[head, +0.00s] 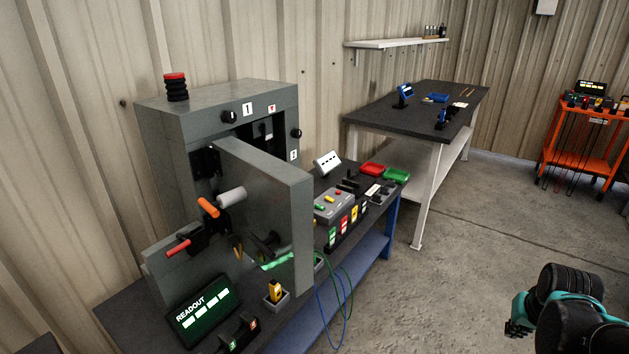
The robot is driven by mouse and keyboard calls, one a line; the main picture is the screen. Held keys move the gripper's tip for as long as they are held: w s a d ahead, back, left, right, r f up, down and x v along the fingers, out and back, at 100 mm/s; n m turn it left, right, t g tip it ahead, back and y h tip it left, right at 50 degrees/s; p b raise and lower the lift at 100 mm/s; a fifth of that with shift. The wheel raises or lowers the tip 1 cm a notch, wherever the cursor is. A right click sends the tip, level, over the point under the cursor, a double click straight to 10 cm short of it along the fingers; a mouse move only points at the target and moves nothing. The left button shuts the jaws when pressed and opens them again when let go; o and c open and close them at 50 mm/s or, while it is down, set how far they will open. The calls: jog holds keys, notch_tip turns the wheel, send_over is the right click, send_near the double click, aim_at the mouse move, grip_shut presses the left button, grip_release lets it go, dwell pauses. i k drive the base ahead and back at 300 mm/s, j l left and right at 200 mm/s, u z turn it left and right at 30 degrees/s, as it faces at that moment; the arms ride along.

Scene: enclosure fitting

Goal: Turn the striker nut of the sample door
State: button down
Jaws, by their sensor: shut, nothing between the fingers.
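A grey metal enclosure (165,130) stands on the bench at the left. A thick grey door panel (306,225) stands swung out from its front, edge toward me; I take it for the sample door. A black latch-like part (268,245) sits low beside the panel. I cannot single out the striker nut at this size. Black knobs (229,117) sit on the enclosure's upper front. My gripper (517,318) is at the lower right, over the floor, far from the door. It is partly hidden by my arm and looks shut and empty.
An orange handle (208,207), a white cylinder (231,196) and a red handle (178,248) stick out left of the door panel. A readout (205,310) stands in front. Cables (344,300) hang off the bench edge. The floor (450,240) between bench and arm is clear.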

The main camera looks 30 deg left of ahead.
aim_at(262, 128)
jog(key=u, duration=1.9)
jog(key=l+z, duration=0.15)
